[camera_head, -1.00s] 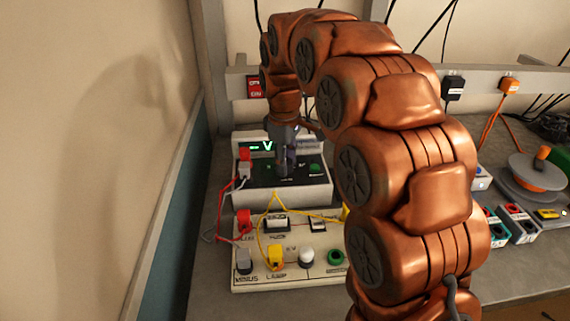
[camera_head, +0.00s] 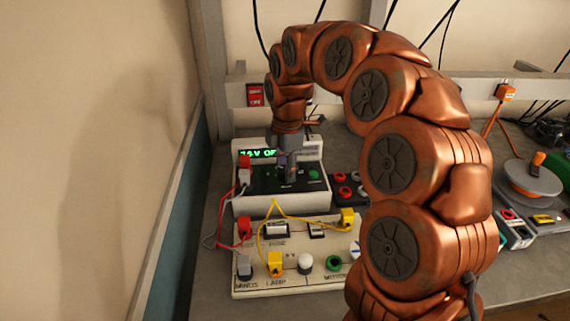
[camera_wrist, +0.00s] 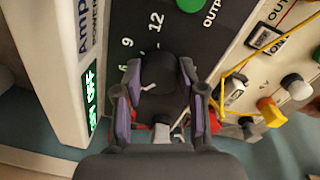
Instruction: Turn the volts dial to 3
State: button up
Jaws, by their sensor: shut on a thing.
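The volts dial (camera_wrist: 158,74) is a black round knob on the dark panel of the white power supply (camera_head: 284,203). In the wrist view my gripper (camera_wrist: 161,76) has one finger on each side of the dial and is shut on it. A white pointer mark on the knob points to the lower left in that view. The numbers 6, 9 and 12 show beside the dial; a 3 is not visible. The green display (camera_head: 263,154) is partly hidden and seems to end in "OFF". In the head view my gripper (camera_head: 287,172) hides the dial.
A white circuit board (camera_head: 290,285) with lamp and motor sockets and yellow leads lies in front of the supply. Red plugs (camera_head: 243,161) and wires are at its left. A teal wall strip (camera_head: 180,215) is close on the left.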

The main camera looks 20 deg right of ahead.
jog(key=shift+n+p, duration=0.5)
jog(key=shift+n, duration=0.7)
jog(key=o, duration=1.1)
jog(key=shift+o, duration=0.2)
notch_tip(320, 180, up, 12)
jog(key=shift+s+d, duration=0.15)
jog(key=shift+s, duration=0.15)
